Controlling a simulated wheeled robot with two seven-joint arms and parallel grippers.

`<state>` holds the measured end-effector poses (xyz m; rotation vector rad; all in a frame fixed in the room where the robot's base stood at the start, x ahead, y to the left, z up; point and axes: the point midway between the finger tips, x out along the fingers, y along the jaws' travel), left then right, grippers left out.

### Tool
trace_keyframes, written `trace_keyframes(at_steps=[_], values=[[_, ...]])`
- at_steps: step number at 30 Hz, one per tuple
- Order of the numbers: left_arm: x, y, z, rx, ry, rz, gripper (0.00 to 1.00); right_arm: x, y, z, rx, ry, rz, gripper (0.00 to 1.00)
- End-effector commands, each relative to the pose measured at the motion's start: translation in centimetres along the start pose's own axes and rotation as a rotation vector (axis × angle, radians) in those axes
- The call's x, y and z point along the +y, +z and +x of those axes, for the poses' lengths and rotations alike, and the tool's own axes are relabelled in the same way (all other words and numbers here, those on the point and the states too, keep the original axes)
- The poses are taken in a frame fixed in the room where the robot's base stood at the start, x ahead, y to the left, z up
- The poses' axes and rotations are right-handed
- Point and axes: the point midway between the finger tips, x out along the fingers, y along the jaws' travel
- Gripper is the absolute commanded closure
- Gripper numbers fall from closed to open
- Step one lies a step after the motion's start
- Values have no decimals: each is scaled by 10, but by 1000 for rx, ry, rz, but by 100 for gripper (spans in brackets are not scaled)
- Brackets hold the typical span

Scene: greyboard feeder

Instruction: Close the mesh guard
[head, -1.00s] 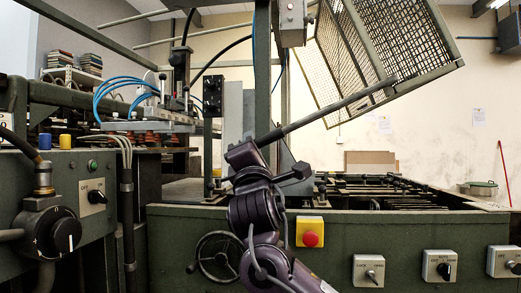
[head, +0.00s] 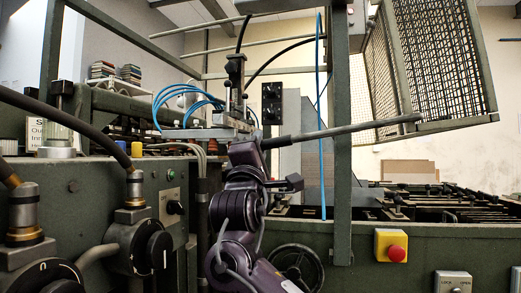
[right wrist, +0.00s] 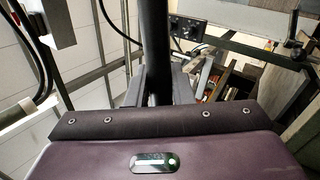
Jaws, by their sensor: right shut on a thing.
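The mesh guard (head: 430,60), a green frame with wire mesh, hangs at the upper right of the head view, its lower edge above the machine bed. A long grey bar (head: 345,130) runs from the guard's lower edge leftward to my right gripper (head: 263,143). That gripper is shut on the bar's left end. My left gripper is not in view.
A green upright post (head: 342,130) stands between my right gripper and the guard, with a blue hose beside it. The machine bed (head: 440,205) lies below the guard. A red emergency button (head: 396,253) and a handwheel (head: 297,268) are on the front panel.

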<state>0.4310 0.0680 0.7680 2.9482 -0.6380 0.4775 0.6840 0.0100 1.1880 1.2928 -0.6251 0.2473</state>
Motion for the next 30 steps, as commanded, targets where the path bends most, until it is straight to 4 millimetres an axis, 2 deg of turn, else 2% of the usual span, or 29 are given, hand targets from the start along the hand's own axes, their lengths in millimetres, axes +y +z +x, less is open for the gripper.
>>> trace_keyframes(at_steps=[1, 12, 13, 17, 30], values=[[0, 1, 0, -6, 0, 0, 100, 2, 4, 3, -11, 1, 2, 100], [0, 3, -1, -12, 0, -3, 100, 1, 4, 3, -12, 0, 4, 100], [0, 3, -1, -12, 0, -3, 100, 1, 5, 3, -13, 0, 4, 76], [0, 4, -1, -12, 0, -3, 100, 1, 3, 2, -10, 0, 4, 59], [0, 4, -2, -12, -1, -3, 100, -1, 0, 0, -4, -3, 3, 59]])
